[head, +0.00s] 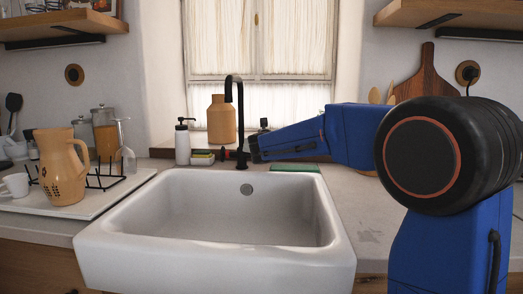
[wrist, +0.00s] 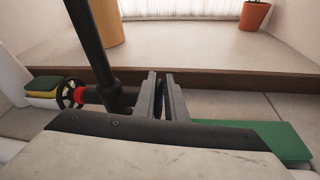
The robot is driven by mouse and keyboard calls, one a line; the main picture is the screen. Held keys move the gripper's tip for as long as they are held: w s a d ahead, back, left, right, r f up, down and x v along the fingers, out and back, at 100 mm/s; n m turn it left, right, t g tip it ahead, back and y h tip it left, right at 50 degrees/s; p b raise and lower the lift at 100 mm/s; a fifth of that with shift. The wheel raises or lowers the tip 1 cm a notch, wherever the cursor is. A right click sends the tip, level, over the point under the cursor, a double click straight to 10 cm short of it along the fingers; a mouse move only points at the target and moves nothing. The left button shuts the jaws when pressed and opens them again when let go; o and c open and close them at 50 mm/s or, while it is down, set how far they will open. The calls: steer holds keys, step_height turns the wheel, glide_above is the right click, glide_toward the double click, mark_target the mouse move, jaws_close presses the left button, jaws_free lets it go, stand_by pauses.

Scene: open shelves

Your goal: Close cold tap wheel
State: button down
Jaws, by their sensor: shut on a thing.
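The black tap (head: 238,115) stands behind the white sink, and its column also shows in the wrist view (wrist: 92,45). A spoked wheel with a red ring (wrist: 68,94) sits on the tap's left side. My gripper (wrist: 162,97) is at the tap's right side, its two fingers close together and shut on the cold tap wheel (wrist: 158,104). Only a thin, dark, bluish edge of that wheel shows between the fingers; the rest is hidden. In the head view my gripper (head: 251,149) reaches the tap from the right. No water stream is visible.
The sink (head: 215,260) lies in front of the tap. A soap bottle (head: 182,142) and sponges (head: 203,157) stand left of it. A green cloth or pad (head: 295,168) lies right. A large vase (head: 221,120) stands behind on the sill. A jug (head: 61,165) is far left.

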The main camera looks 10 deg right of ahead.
stand_by(0.4)
steer(key=c, duration=1.9)
jaws_free()
steer(key=shift+a, duration=0.1)
steer(key=shift+o, duration=0.2)
steer(key=v, duration=1.7)
steer(key=shift+s+r, duration=0.15)
